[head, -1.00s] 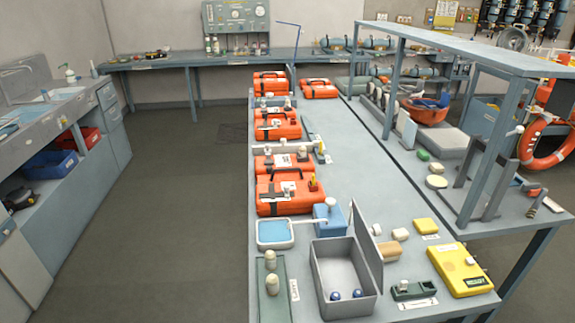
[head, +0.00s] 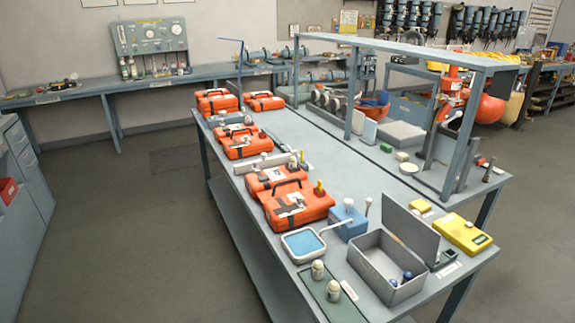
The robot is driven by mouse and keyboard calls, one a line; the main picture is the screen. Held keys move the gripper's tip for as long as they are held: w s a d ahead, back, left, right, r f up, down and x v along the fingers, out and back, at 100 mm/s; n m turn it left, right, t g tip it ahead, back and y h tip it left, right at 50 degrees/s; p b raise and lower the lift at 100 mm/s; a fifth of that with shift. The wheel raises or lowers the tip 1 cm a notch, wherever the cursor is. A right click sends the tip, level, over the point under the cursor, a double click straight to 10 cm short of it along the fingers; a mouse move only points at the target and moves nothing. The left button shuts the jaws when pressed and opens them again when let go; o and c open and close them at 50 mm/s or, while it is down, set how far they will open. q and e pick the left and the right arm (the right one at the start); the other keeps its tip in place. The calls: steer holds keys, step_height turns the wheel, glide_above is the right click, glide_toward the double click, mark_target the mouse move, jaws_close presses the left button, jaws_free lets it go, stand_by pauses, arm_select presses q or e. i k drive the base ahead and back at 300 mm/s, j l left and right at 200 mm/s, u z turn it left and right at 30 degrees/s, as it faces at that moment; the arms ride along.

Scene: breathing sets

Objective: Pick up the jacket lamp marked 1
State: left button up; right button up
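No number 1 can be read on anything, so I cannot tell which item is the jacket lamp marked 1. Two small off-white, rounded items stand on a green mat (head: 322,297) at the near end of the long table: one behind (head: 317,270) and one in front (head: 333,291). Two small dark blue round items (head: 406,276) lie in an open grey box (head: 364,261) to their right. Neither of my grippers is in view.
The long grey table (head: 335,165) carries orange cases (head: 298,205), a blue-lined tray (head: 303,244), a blue box (head: 347,222) and a yellow device (head: 464,233). A raised shelf (head: 400,50) runs along its right. Open floor (head: 150,230) lies to the left.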

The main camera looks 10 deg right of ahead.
mark_target(292, 161)
steer(key=i+j+z, duration=0.1)
steer(key=j, duration=0.25)
steer(key=i+j+z, duration=0.1)
steer(key=i+j, duration=0.2)
steer(key=i+j+z, duration=0.15)
steer(key=j, duration=0.3)
steer(key=i+j+z, duration=0.1)
steer(key=j, duration=0.3)
steer(key=i, duration=0.1)
